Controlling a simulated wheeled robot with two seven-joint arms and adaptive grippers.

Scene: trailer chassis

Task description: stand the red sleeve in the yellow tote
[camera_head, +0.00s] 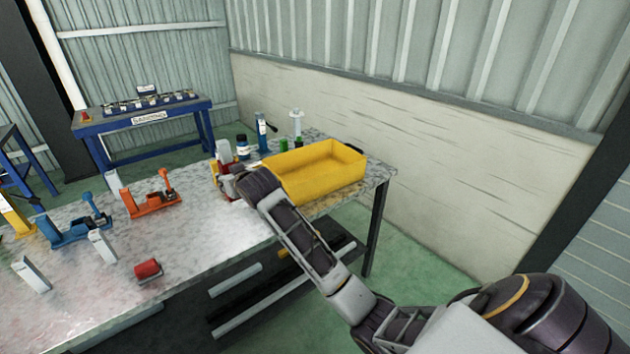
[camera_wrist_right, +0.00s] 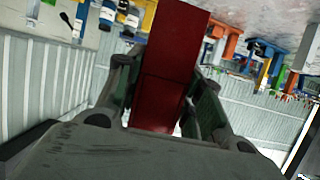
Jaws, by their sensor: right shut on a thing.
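The red sleeve (camera_wrist_right: 172,45) is between the fingers of my right gripper in the right wrist view, its dark red faces filling the middle. My right gripper (camera_head: 226,182) is shut on it, just left of the yellow tote in the head view. Red and white parts show beside the gripper there, but I cannot tell clearly which belong to the sleeve. The yellow tote (camera_head: 318,188) stands at the right end of the metal table, its near left corner partly behind my right arm. Its inner floor is mostly hidden. My left gripper is not in view.
The metal table (camera_head: 95,285) also bears an orange clamp (camera_head: 152,200), a blue clamp (camera_head: 80,229) and a red roller (camera_head: 148,269). Bottles and a blue tool (camera_head: 262,133) stand behind the tote. A blue bench (camera_head: 146,120) is at the back.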

